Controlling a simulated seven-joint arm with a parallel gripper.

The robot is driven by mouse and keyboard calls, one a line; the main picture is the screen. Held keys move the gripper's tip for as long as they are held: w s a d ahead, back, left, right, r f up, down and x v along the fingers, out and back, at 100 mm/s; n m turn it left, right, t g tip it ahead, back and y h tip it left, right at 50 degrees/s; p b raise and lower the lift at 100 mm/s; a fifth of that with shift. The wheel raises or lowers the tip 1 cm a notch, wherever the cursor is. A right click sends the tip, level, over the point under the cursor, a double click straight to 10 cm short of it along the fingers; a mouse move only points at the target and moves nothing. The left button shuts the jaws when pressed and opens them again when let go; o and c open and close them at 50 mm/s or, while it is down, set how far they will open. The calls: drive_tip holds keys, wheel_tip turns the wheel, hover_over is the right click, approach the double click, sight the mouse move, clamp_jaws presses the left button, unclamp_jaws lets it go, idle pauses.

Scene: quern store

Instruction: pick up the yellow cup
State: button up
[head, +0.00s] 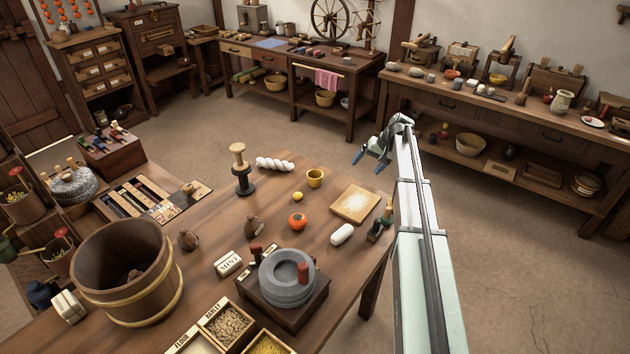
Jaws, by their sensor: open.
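The yellow cup (315,178) stands upright on the wooden table, near its far edge. A small yellow ball-like item (297,196) lies just in front of it to the left. My gripper (369,162) is open and empty, up and to the right of the cup and apart from it. Its blue-tipped fingers point down and to the left. They appear in front of the floor beyond the table's edge.
A wooden board (354,204) lies right of the cup, with a white roll (342,234) in front. A tomato (298,221), a white twisted item (275,164) and a dark spool-like stand (240,170) are nearby. A stone quern (287,278) and a large bucket (128,270) stand closer.

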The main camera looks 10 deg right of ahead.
sight(315, 175)
drive_tip(key=a+r+n+g+h, duration=0.1)
drive_tip(key=a+r+n+h, duration=0.3)
drive_tip(key=a, duration=0.6)
drive_tip(key=a+r+n+g, duration=0.25)
drive_tip(key=a+r, duration=0.35)
drive_tip(key=a, duration=0.4)
drive_tip(key=shift+t, duration=0.35)
drive_tip(key=f, duration=1.3)
drive_tip(key=shift+w+d+f, duration=0.2)
drive_tip(key=c, duration=1.1)
drive_tip(key=shift+c, duration=0.2)
